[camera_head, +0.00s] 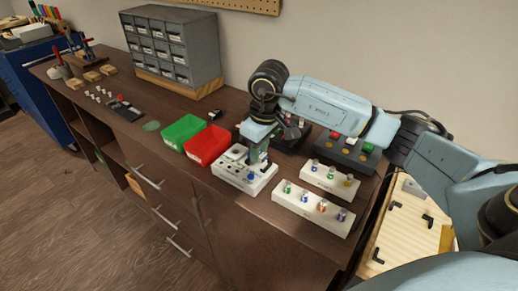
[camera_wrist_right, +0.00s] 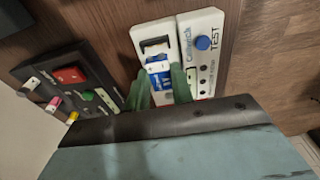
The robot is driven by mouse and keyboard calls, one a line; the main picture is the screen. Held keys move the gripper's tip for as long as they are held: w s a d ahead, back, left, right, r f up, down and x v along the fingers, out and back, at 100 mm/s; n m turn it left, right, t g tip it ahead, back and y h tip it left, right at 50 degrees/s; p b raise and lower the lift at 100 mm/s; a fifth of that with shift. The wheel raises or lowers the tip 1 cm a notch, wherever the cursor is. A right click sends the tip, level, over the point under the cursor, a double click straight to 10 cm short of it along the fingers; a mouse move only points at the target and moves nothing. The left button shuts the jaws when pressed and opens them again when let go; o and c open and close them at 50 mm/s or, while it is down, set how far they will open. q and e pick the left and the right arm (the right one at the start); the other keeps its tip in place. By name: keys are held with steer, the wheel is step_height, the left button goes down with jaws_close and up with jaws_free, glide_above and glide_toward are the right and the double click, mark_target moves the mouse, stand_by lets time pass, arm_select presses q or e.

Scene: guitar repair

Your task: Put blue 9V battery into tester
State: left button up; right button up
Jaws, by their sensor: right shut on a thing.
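The white tester (camera_head: 234,177) stands near the front edge of the bench, below my right gripper (camera_head: 258,158). In the right wrist view the tester (camera_wrist_right: 214,72) shows a round blue button, the word TEST and a bay with a dark opening. The blue 9V battery (camera_wrist_right: 158,66) is at this bay, between the green fingers of my right gripper (camera_wrist_right: 163,88), which is shut on it. Whether the battery is fully seated in the bay cannot be told. The fingers partly hide its lower end. My left gripper is not in view.
Two white racks (camera_head: 312,208) with small cells stand to the right of the tester. Red (camera_head: 208,146) and green (camera_head: 183,130) bins stand to its left. A dark box with coloured tops (camera_head: 345,152) is behind the racks. A grey drawer cabinet (camera_head: 172,45) stands further back.

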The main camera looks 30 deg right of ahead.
arm_select(q)
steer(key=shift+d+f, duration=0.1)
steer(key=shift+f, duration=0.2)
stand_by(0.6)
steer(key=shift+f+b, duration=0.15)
steer(key=shift+b, duration=0.2)
arm_select(e)
steer(key=shift+f, duration=0.2)
steer(key=shift+d+f+b, duration=0.3)
steer(key=shift+f+b, duration=0.35)
steer(key=shift+f, duration=0.1)
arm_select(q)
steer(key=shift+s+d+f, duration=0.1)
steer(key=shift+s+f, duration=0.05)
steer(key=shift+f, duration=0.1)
arm_select(e)
steer(key=shift+r, duration=0.25)
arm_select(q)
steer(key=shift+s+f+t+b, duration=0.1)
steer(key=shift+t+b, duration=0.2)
arm_select(e)
steer(key=shift+a+f, duration=0.1)
steer(key=shift+a, duration=0.15)
